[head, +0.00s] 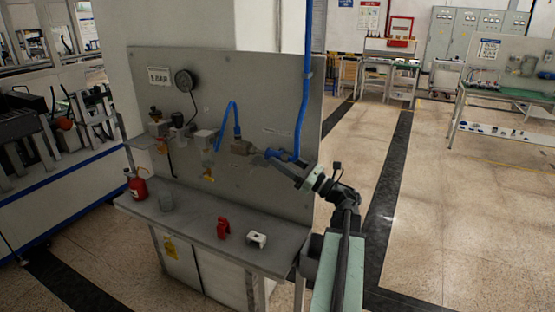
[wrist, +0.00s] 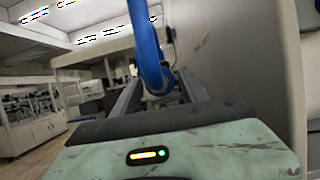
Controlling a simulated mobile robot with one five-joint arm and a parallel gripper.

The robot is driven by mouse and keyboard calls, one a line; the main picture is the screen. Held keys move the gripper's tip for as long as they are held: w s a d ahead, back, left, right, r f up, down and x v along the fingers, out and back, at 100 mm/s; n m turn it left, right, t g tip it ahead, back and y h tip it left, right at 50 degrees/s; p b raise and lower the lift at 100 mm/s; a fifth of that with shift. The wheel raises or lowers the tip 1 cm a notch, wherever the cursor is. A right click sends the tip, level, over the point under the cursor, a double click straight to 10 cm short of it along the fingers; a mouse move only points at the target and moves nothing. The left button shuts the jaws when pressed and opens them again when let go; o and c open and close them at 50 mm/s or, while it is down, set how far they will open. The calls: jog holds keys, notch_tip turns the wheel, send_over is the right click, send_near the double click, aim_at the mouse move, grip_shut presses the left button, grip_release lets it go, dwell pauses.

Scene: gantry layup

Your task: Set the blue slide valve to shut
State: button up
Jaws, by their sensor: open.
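A grey upright panel (head: 290,100) carries a row of air fittings. A blue fitting (head: 279,154), apparently the blue slide valve, sits at the right end of the row, below a vertical blue pipe (head: 302,95). My gripper (head: 265,160) is at this fitting and partly covers it, so the slide's position cannot be made out. In the wrist view my gripper (wrist: 160,92) is open, and a curved blue pipe (wrist: 147,50) shows between or just beyond its two fingers. I cannot tell whether the fingers touch it.
The bench top (head: 190,212) below the panel holds a red bottle (head: 137,187), a grey cup (head: 166,201), a red block-like item (head: 223,228) and a white bracket (head: 257,239). A blue looped hose (head: 228,118) and a gauge (head: 187,81) are left of my gripper. The floor on the right is open.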

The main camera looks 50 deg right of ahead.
jog(key=b+v, duration=0.2)
jog(key=v, duration=0.4)
jog(key=shift+s, duration=0.15)
jog(key=shift+f, duration=0.15)
